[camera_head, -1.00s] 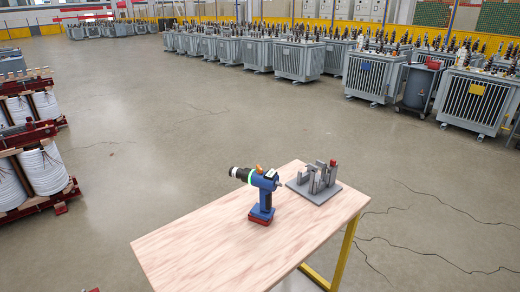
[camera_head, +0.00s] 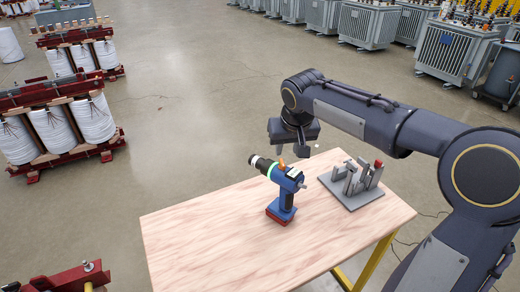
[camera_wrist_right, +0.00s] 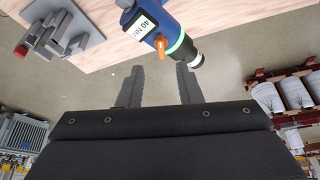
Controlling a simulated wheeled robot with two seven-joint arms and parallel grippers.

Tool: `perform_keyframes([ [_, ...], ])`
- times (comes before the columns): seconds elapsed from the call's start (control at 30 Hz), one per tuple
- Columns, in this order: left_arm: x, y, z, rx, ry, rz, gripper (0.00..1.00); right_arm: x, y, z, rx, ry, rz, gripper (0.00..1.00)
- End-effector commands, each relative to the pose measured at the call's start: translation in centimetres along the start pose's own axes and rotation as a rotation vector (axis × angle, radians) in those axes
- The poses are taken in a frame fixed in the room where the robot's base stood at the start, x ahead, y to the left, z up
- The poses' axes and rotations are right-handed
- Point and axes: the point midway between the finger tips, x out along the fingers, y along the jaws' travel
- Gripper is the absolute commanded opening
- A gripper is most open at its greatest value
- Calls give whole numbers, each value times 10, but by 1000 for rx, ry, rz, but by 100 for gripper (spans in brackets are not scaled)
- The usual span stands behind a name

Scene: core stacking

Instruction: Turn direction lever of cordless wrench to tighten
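The cordless wrench (camera_head: 289,181) stands upright on the wooden table (camera_head: 200,235), with a blue body, black nose to the left, green ring and red base. Its small orange direction lever (camera_head: 282,164) sticks up behind the green ring. In the right wrist view the wrench (camera_wrist_right: 149,20) is at the top, showing a "40 Nm" label, and the orange lever (camera_wrist_right: 160,44) lies just beyond the gap between the fingertips. My right gripper (camera_head: 294,152) is above and behind the wrench; in the wrist view its fingers (camera_wrist_right: 160,72) are apart with nothing between them. My left gripper is not in view.
The table's front left is clear. Coil assemblies (camera_head: 62,125) and grey transformers (camera_head: 455,50) stand on the floor beyond.

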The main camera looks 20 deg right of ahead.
Motion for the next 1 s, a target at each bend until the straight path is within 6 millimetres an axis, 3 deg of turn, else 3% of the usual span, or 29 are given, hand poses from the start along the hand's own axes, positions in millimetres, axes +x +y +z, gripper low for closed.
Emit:
perform_keyframes([
  [0.53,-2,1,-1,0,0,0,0,71,0,-2,2,-3,3,32],
  [0.9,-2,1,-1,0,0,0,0,80,0,-2,2,0,3,32],
  [1.0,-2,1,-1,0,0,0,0,79,0,-2,2,0,2,21],
])
